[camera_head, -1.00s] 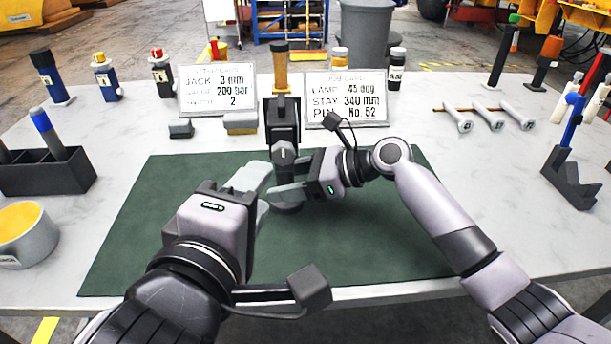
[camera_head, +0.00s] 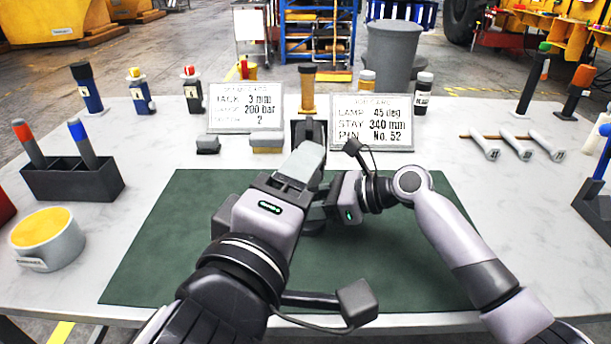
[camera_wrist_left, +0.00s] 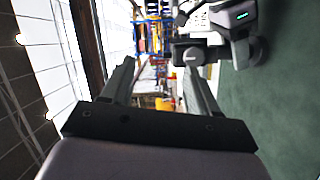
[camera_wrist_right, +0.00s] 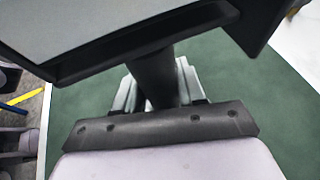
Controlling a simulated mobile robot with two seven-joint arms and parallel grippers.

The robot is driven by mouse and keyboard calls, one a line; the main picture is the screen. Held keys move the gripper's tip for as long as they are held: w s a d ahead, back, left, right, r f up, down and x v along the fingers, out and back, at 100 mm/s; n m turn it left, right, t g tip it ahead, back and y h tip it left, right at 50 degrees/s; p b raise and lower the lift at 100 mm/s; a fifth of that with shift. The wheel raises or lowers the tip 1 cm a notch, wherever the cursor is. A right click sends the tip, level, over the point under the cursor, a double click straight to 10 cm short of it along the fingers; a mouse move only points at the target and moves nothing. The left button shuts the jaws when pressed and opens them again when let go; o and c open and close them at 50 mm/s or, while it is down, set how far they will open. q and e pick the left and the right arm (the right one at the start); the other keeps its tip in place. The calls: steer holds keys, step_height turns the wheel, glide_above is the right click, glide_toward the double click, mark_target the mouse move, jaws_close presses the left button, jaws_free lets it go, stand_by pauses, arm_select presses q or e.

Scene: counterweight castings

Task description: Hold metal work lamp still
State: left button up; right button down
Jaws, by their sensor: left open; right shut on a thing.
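The metal work lamp (camera_head: 309,131) stands on the green mat, its dark head partly hidden in the head view behind my left gripper (camera_head: 306,160). My right gripper (camera_head: 322,203) is shut on the lamp's dark post from the right, below the head. The right wrist view shows the post (camera_wrist_right: 154,78) between the right fingers, with the broad lamp head (camera_wrist_right: 115,35) above. My left gripper is open and empty, in front of the lamp head.
Two printed cards (camera_head: 246,108) (camera_head: 372,122) stand behind the mat (camera_head: 150,262). A dark holder (camera_head: 72,180) with two handled tools and a cup with yellow contents (camera_head: 48,238) stand left. Several metal pins (camera_head: 515,146) lie right. The mat's front part is clear.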

arm_select(q)
steer(key=d+r+m+g+h, duration=0.2)
steer(key=d+r+m+h, duration=1.1)
steer(key=m, duration=0.6)
steer(key=s+d+f+m+g+h, duration=0.1)
steer(key=s+d+f+m+g, duration=0.15)
steer(key=m+g, duration=0.75)
steer(key=s+d+f+m+g, duration=0.15)
steer(key=d+m+g, duration=0.25)
steer(key=m+g, duration=0.55)
steer(key=w+a+f+m+t+y, duration=0.3)
steer(key=w+a+f+m+y, duration=0.4)
steer(key=m+y, duration=0.25)
steer(key=w+a+r+t+y, duration=0.1)
steer(key=w+a+r+y, duration=0.2)
steer(key=a, duration=0.5)
steer(key=w+a+r+t+y, duration=0.1)
steer(key=w+a+r+y, duration=0.1)
steer(key=w+a+y, duration=0.35)
steer(key=shift+m+g+h, duration=0.25)
steer(key=shift+m+h, duration=0.05)
steer(key=shift+h, duration=0.3)
steer(key=x, duration=0.3)
steer(key=s+a+x, duration=0.1)
steer(key=x, duration=0.3)
steer(key=s+x, duration=0.1)
steer(key=x, duration=0.3)
steer(key=shift+a+f, duration=0.1)
steer(key=shift+f, duration=0.15)
